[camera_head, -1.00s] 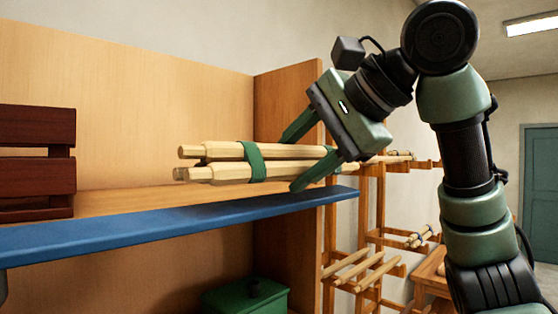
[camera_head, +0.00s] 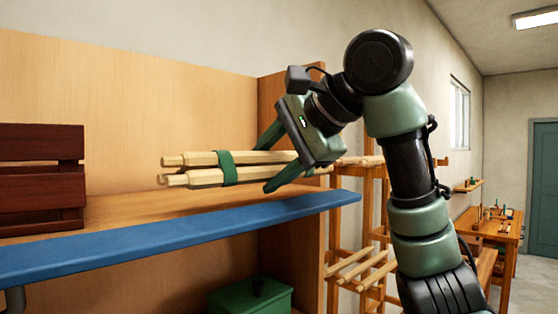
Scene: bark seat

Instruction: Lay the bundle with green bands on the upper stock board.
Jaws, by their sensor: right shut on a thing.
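The bundle of pale wooden rods (camera_head: 205,178) has a green band (camera_head: 227,168) around it. My right gripper (camera_head: 268,162) is shut on the bundle near its right part, and its jaws hide some of the rods there. The bundle lies roughly level over the wooden shelf board (camera_head: 150,208), which has a blue front edge (camera_head: 180,232). I cannot tell whether the bundle touches the board. This may be the upper stock board. My left gripper is not in view.
A dark red slatted crate (camera_head: 40,180) stands on the board at the left. A green box (camera_head: 250,298) sits below the board. A wooden rack (camera_head: 350,235) with several rods stands behind at the right. The board between crate and bundle is clear.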

